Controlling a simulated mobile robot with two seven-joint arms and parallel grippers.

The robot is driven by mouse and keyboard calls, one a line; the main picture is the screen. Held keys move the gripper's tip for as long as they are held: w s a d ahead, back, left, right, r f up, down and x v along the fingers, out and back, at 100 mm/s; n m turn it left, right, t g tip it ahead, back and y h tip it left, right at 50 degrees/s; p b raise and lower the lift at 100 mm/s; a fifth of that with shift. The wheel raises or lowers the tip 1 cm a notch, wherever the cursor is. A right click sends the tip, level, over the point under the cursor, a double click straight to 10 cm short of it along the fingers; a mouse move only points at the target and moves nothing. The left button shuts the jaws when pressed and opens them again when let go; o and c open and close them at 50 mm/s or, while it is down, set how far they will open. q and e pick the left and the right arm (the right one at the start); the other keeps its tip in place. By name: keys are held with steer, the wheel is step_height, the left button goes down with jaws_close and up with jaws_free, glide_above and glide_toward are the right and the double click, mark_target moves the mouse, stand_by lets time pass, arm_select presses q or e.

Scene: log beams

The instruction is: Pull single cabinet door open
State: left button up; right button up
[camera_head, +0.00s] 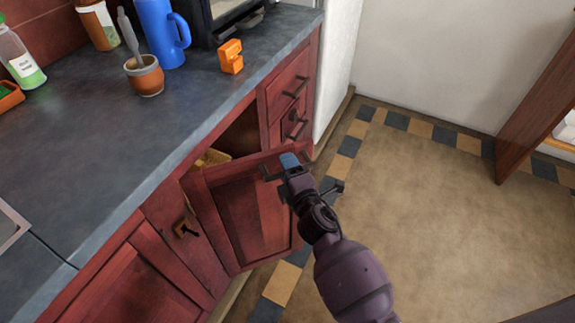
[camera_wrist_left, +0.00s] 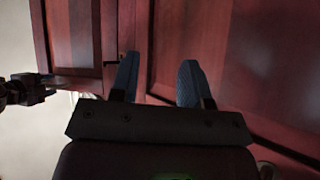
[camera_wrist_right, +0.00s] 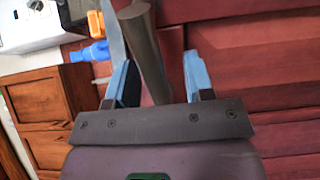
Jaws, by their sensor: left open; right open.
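The red cabinet door (camera_head: 250,210) stands partly open under the counter, its right side swung out from the cabinet. A dark opening (camera_head: 240,135) shows behind it. My right gripper (camera_head: 287,165) is at the door's upper right part. It is open, and in the right wrist view a grey bar, seemingly the door handle (camera_wrist_right: 147,55), lies between its spread blue fingers (camera_wrist_right: 158,70). I cannot tell whether they touch. My left gripper (camera_wrist_left: 160,68) is open and empty, facing red cabinet panels in the left wrist view; it is outside the head view.
The grey counter (camera_head: 80,130) holds a blue jug (camera_head: 162,35), a brown cup (camera_head: 145,76) and an orange object (camera_head: 231,57). Drawers (camera_head: 290,90) sit right of the opening. A yellowish item (camera_head: 212,158) shows inside the cabinet. Tan floor (camera_head: 450,220) at right is clear.

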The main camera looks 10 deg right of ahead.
arm_select(q)
steer(key=shift+r, duration=0.2)
arm_select(e)
steer(key=s+d, duration=0.2)
steer(key=s, duration=0.8)
